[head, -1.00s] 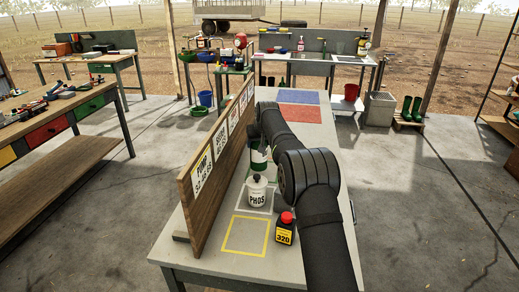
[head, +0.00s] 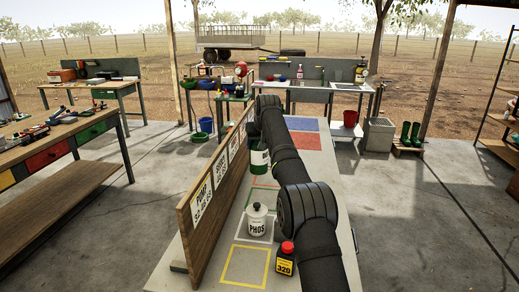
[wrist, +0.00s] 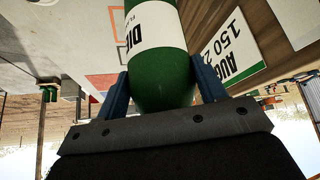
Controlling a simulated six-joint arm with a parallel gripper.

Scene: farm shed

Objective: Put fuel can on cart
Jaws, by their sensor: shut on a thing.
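My gripper (wrist: 163,88) is shut on a green container (wrist: 160,45) with a white label, its blue fingers on either side. The label reads "DIE…" upside down in the wrist view; the rest is cut off. In the head view the green container (head: 259,161) hangs upright over the long table, beside the wooden sign board, with my arm to its right. My gripper is mostly hidden there by my arm. No cart can be made out with certainty; a wheeled trailer (head: 232,44) stands far off outside the shed.
On the long table (head: 210,270), a white "PHOS" bottle (head: 257,222) and a black "320" bottle with red cap (head: 285,260) stand near coloured outlines. The sign board (head: 208,208) walls the left side.

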